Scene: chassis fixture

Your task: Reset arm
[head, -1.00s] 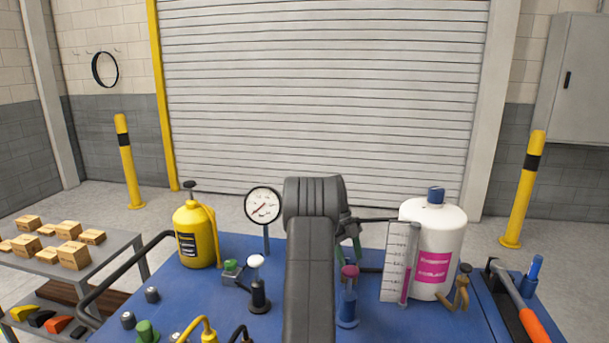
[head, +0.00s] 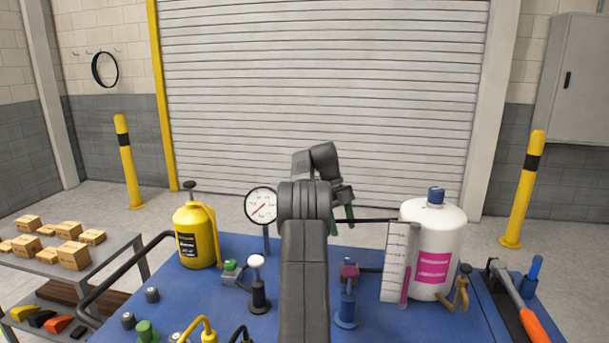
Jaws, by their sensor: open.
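My arm rises from the bottom centre of the head view over the blue fixture (head: 210,290), its links bent back at the top. My gripper (head: 342,220) hangs behind the arm's elbow, at the right of it, with green-tipped fingers pointing down. It is open, and I see nothing held in it. It is above and behind a blue post with a dark red top (head: 348,273). The arm hides part of the fixture's middle.
A grey shelf (head: 112,258) with small boxes is at left.

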